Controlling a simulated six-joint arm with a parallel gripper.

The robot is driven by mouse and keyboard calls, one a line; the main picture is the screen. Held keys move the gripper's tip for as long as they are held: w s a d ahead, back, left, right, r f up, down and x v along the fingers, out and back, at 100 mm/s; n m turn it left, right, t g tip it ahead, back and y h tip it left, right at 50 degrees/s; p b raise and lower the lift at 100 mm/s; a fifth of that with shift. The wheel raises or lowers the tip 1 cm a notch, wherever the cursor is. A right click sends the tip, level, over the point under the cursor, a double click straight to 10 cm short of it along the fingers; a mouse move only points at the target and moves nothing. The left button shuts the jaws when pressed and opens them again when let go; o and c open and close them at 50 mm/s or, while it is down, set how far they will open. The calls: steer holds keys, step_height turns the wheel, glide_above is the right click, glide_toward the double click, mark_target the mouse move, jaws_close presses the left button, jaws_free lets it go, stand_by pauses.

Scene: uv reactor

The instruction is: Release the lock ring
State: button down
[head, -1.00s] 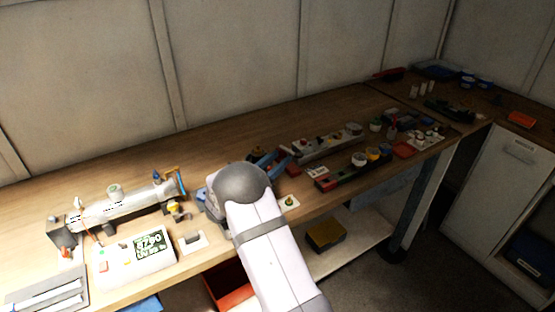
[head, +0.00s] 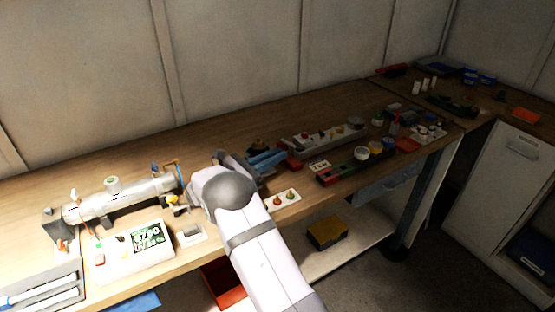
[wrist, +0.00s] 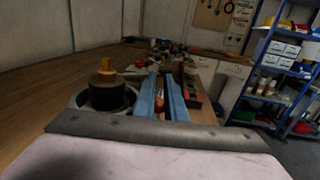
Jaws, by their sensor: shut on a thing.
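The steel reactor tube (head: 130,196) lies on the bench at the left in the head view. A yellow and blue fitting (head: 176,172) stands at its right end; I cannot tell if this is the lock ring. My gripper (head: 284,158) is right of the tube and points away from it, over the bench.
A black cylinder with an orange top (wrist: 106,92) stands close left of my fingers in the wrist view. A white control box (head: 120,256) with a display is in front of the tube. Trays of small parts (head: 338,176) fill the bench to the right. The back of the bench is clear.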

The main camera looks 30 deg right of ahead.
steer(key=shift+a+r+m+g+b, duration=0.1)
steer(key=shift+a+m+g+b, duration=0.25)
steer(key=shift+g, duration=0.3)
steer(key=shift+a+m+g+b, duration=0.1)
steer(key=shift+a+m+g, duration=0.1)
steer(key=shift+m+g, duration=0.35)
steer(key=c, duration=1.8)
jaws_free()
steer(key=shift+s, duration=0.1)
steer(key=shift+r+b, duration=0.8)
steer(key=shift+r, duration=4.2)
